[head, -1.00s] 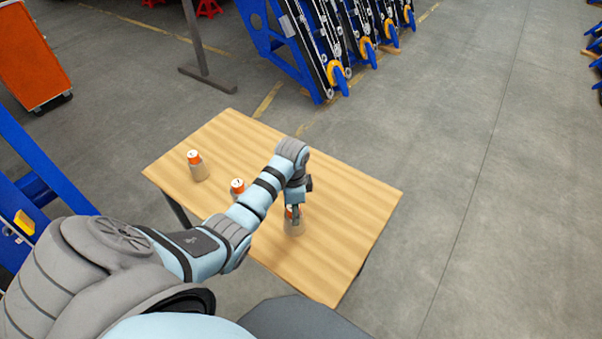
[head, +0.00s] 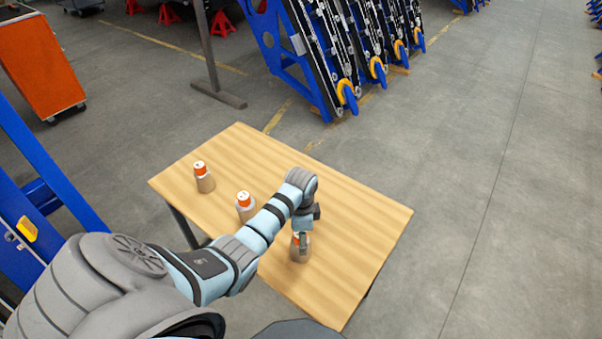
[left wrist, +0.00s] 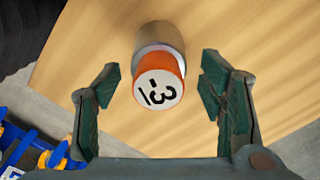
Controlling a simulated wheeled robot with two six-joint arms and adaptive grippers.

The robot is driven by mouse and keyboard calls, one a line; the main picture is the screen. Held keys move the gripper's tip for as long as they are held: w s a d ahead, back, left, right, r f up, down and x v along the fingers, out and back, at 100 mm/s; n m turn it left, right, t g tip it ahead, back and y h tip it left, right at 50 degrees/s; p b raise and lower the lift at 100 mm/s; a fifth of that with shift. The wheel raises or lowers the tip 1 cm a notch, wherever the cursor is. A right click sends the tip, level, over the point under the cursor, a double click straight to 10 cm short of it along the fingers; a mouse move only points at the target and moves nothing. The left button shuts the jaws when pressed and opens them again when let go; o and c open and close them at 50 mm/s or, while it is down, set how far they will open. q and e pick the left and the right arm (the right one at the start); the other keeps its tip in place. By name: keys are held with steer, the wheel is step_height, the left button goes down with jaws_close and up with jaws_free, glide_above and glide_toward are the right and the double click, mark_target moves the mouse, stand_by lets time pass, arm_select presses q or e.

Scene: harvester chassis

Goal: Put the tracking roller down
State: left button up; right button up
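Three tracking rollers stand upright on a wooden table (head: 365,215), each with a grey-brown body and an orange top with a white face. One roller (head: 204,178) is at the far left, another (head: 245,207) is in the middle, and the nearest (head: 299,254) is below my left gripper (head: 302,238). In the left wrist view, the roller (left wrist: 159,78) marked "3" stands between the fingers of my left gripper (left wrist: 158,95). The fingers are spread wide, with a gap on both sides of the roller. My right gripper is not in view.
The table's right half is bare. Blue frames with tracks and yellow wheels (head: 347,95) stand behind it. An orange cabinet (head: 42,65) is at the back left, and blue structure (head: 35,165) is at the left. The concrete floor on the right is open.

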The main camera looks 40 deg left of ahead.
arm_select(q)
steer(key=shift+r, duration=0.1)
step_height(320, 180, up, 12)
steer(key=p, duration=0.2)
stand_by(0.4)
